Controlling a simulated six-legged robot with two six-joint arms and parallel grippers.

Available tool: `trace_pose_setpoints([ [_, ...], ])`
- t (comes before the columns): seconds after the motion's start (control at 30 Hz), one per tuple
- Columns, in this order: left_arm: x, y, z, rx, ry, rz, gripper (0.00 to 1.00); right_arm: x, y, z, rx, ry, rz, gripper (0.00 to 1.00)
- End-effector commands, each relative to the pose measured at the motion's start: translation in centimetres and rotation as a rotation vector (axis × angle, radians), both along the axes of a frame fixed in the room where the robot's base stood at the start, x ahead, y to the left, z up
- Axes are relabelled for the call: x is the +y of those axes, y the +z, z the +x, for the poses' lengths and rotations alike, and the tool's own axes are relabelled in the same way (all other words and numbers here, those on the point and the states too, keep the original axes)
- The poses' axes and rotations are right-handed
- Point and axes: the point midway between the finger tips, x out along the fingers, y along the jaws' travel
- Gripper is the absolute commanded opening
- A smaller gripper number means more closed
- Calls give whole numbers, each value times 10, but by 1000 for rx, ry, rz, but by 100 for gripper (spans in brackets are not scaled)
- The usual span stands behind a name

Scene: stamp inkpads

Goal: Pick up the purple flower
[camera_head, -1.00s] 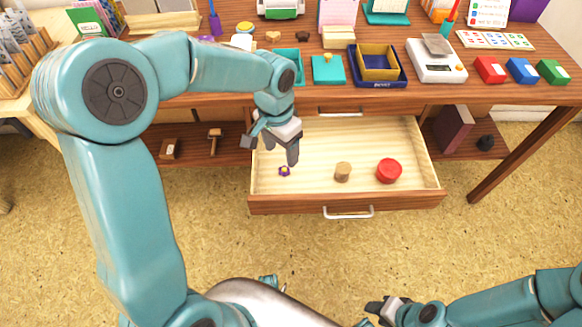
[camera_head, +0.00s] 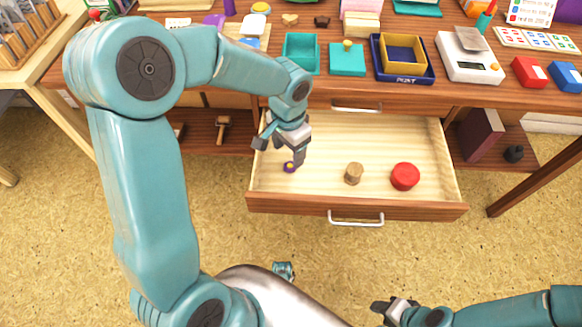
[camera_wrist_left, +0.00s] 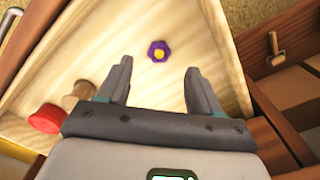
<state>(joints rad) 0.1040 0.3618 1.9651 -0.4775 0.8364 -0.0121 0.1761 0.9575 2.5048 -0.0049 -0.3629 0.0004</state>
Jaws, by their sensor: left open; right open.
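The purple flower (camera_head: 290,167) lies in the left part of the open drawer (camera_head: 385,207), and it has a yellow centre. In the left wrist view the flower (camera_wrist_left: 159,51) sits beyond the fingertips, roughly midway between them. My left gripper (camera_head: 279,157) is inside the drawer's outline, close to the flower, open and empty. In the left wrist view its two fingers (camera_wrist_left: 158,80) stand apart with bare drawer floor between them. My right gripper (camera_head: 384,311) is low in the head view, away from the drawer, open.
A wooden cylinder (camera_head: 354,174) and a red round piece (camera_head: 404,177) lie right of the flower in the drawer. The drawer walls surround them. Above is the crowded desk top with a teal tray (camera_head: 301,53), yellow box (camera_head: 403,53) and scale (camera_head: 467,58).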

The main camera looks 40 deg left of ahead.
Motion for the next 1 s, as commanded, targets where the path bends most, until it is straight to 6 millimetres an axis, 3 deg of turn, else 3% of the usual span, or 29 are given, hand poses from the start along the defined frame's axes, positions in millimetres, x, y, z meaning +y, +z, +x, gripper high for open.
trace_pose_setpoints([
  [0.17,0,-14,1,1,0,-1,65,0,-6,0,0,0,0,43],
  [0.4,-1,-52,2,2,0,-1,65,0,-23,0,0,0,0,43],
  [0.67,-1,-55,3,-1,0,0,65,0,-22,0,0,0,0,43],
  [0.83,-1,-54,3,-1,0,0,9,0,-22,0,0,0,0,43],
  [1.0,-1,-54,3,-1,0,0,5,0,-22,0,0,0,0,43],
])
